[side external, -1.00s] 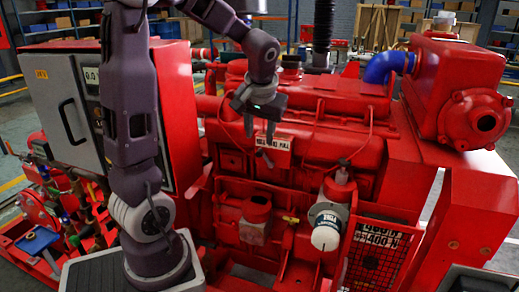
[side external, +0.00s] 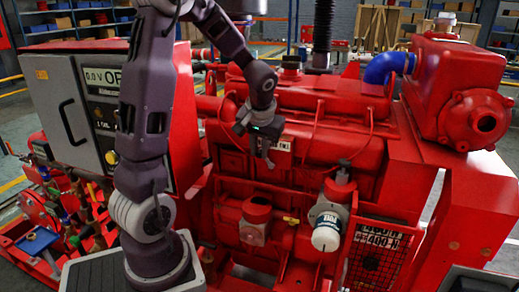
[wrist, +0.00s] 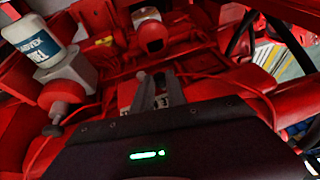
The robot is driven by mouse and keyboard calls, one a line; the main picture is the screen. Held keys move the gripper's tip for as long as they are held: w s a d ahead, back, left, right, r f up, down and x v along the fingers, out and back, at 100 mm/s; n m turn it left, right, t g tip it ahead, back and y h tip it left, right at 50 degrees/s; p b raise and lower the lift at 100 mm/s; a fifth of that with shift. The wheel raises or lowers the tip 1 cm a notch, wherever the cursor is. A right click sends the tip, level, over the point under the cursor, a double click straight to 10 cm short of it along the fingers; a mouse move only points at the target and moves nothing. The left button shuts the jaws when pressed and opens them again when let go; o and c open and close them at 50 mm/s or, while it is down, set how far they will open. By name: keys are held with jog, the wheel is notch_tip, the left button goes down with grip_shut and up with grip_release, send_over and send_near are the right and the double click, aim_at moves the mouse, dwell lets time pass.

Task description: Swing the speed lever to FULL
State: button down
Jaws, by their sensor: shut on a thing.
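My gripper (side external: 267,163) points down in front of the red engine block (side external: 335,130). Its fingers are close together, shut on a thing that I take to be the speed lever. The lever itself is hidden by the fingers. A white label plate (side external: 284,146) with dark lettering sits behind the fingers, and they cover its left part.
A white-bodied filter (side external: 328,232) and a red-capped fitting (side external: 256,222) stand below my gripper. A thin red pipe (side external: 312,125) runs to its right. The control cabinet (side external: 75,110) is at the left, and a blue hose (side external: 390,66) is at the upper right.

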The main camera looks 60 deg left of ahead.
jog(key=w+d+g+y, duration=0.1)
jog(key=g+y, duration=0.1)
jog(key=w+d+m+g+y, duration=0.1)
jog(key=w+d+g+y, duration=0.1)
jog(key=shift+r+y, duration=0.15)
jog(key=shift+y, duration=0.25)
jog(key=g+y, duration=0.1)
jog(key=w+d+m+g+y, duration=0.1)
jog(key=shift+w+d+f+y, duration=0.2)
jog(key=shift+d+f+y, duration=0.1)
jog(key=shift+f, duration=0.1)
jog(key=shift+w+d+f+m+g+y, duration=0.35)
jog(key=shift+g+y, duration=0.1)
jog(key=shift+y, duration=0.3)
jog(key=shift+w+d+f+m+g+y, duration=0.2)
jog(key=shift+f+m+g+y, duration=0.2)
jog(key=shift+y, duration=0.35)
jog(key=c, duration=1.3)
grip_release()
jog(key=shift+c, duration=0.2)
